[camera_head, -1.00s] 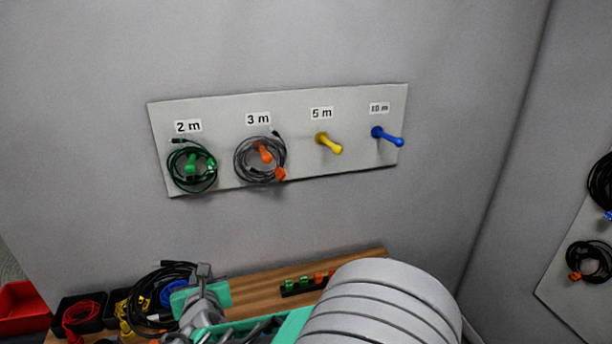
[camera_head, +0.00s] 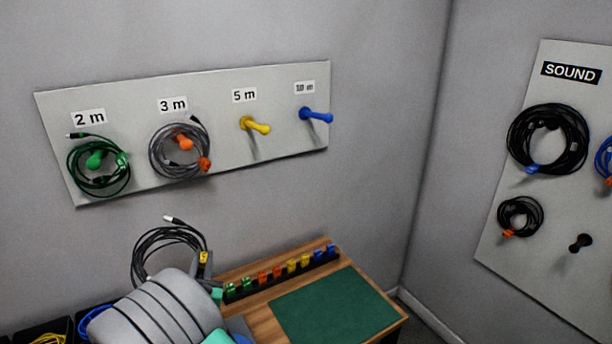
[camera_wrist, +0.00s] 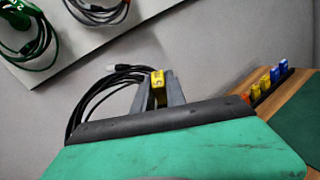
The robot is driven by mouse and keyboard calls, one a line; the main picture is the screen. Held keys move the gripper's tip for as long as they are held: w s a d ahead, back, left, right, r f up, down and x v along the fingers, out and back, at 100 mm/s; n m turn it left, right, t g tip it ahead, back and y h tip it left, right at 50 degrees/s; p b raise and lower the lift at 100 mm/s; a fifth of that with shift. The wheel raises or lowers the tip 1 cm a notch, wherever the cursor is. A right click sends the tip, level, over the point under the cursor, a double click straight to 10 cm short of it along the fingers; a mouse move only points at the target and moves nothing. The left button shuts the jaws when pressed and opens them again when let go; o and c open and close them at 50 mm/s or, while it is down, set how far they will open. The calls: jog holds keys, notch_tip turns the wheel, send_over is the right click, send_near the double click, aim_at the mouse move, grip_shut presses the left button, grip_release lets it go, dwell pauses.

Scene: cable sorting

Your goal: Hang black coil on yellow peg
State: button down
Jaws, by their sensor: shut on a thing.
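The black coil (camera_head: 146,244) hangs in the air over the left part of the bench, with a yellow tag (camera_head: 204,257) and a pale plug at its top. My gripper (camera_wrist: 158,90) is shut on the coil at its yellow tag; the coil (camera_wrist: 84,104) spreads to the left of the fingers in the wrist view. The yellow peg (camera_head: 255,126) under the "5 m" label is bare and stands up and to the right of the coil, apart from it. My arm hides part of the coil's lower side in the head view.
A green coil (camera_head: 72,170) and a grey coil (camera_head: 153,160) hang left of the yellow peg; the blue peg (camera_head: 316,115) at right is bare. The bench holds a row of coloured clips (camera_head: 277,271) and a green mat (camera_head: 337,306). A SOUND board (camera_head: 506,222) is on the right wall.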

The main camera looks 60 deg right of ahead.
jog(key=s+d+f+m+g+h+b, duration=0.15)
jog(key=s+d+m+h+b, duration=0.3)
jog(key=d, duration=0.45)
jog(key=s+d+m+g+h+b, duration=0.3)
jog(key=s+d, duration=0.3)
jog(key=d, duration=0.2)
jog(key=s+d+r+m+h+b, duration=0.2)
jog(key=s+d+r, duration=0.15)
jog(key=r, duration=0.85)
jog(key=s+d+r+m+h+b, duration=0.25)
jog(key=s+r, duration=0.25)
jog(key=r, duration=0.7)
jog(key=w+d+f, duration=0.3)
jog(key=w+d, duration=0.2)
jog(key=w, duration=0.3)
jog(key=w+d+f, duration=0.3)
jog(key=w+d, duration=0.2)
jog(key=w, duration=0.4)
jog(key=shift+b, duration=0.4)
jog(key=shift+s+n, duration=0.1)
jog(key=shift+n, duration=0.2)
jog(key=c, duration=1.3)
grip_release()
